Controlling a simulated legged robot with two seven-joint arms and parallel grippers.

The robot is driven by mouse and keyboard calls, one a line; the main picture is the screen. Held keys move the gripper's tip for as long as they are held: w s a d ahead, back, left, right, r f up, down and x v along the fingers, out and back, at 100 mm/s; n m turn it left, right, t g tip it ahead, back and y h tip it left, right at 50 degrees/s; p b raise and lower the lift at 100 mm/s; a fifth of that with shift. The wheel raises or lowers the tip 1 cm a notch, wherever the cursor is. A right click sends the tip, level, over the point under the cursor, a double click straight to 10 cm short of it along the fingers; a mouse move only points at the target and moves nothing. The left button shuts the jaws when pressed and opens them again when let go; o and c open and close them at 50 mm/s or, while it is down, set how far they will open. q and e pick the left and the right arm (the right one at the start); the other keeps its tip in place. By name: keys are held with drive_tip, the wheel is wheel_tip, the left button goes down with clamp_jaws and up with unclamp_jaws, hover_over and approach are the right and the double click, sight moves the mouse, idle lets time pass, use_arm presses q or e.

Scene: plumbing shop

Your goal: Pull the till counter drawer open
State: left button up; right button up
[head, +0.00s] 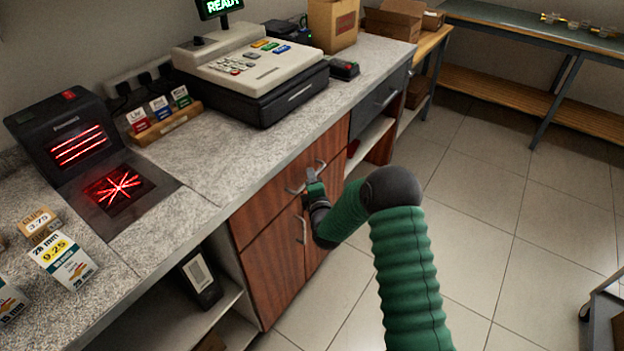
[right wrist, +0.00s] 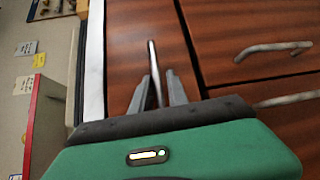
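The till counter (head: 225,160) has a brown wooden drawer front (head: 258,207) under its stone top, and it looks flush with the doors below. My right gripper (head: 305,178) is at this drawer front. In the right wrist view the drawer front (right wrist: 130,45) has a metal bar handle (right wrist: 153,65) standing between the two grey fingers of the right gripper (right wrist: 160,85). The fingers are apart, with a gap showing on both sides of the handle. The handle is partly hidden by the gripper in the head view. My left gripper is not in view.
Cabinet doors with a bar handle (head: 303,230) lie below the drawer. A dark grey drawer (head: 380,100) is further right. A cash register (head: 250,75) and a scanner (head: 75,145) stand on the counter.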

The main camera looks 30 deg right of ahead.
drive_tip(key=shift+a, duration=0.25)
drive_tip(key=shift+c, duration=0.7)
drive_tip(key=shift+a+r, duration=0.1)
clamp_jaws()
drive_tip(key=shift+d, duration=0.3)
